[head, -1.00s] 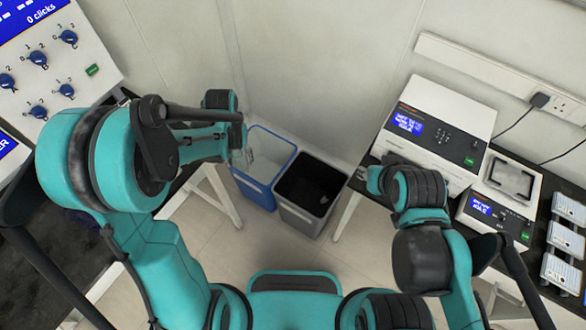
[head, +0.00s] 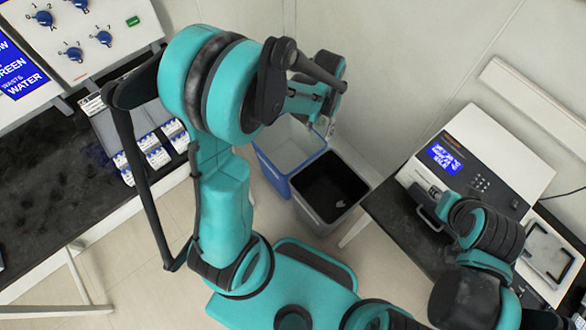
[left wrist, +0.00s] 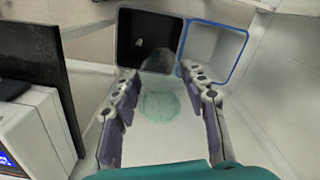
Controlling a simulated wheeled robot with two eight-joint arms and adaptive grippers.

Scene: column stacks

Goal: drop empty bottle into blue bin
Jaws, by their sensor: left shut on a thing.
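In the left wrist view, a clear, faintly greenish bottle (left wrist: 159,104) is between the fingers of my left gripper (left wrist: 162,108), which is shut on it. Its far end overlaps the dark bin's near edge in that view. In the head view my left gripper (head: 324,126) is above the bins, near where they meet; the bottle is barely visible there. The blue bin (head: 271,177), white inside with a blue rim, stands on the floor. Its rim also shows right of the bottle in the left wrist view (left wrist: 244,50). My right gripper (head: 428,207) is beside the white instrument; its fingers are unclear.
A grey bin with a dark inside (head: 317,211) stands right beside the blue bin and has a small pale item in it. A white instrument (head: 487,150) stands on the dark right bench (head: 385,225). A dark bench (head: 45,190) is at left. Walls close the corner behind the bins.

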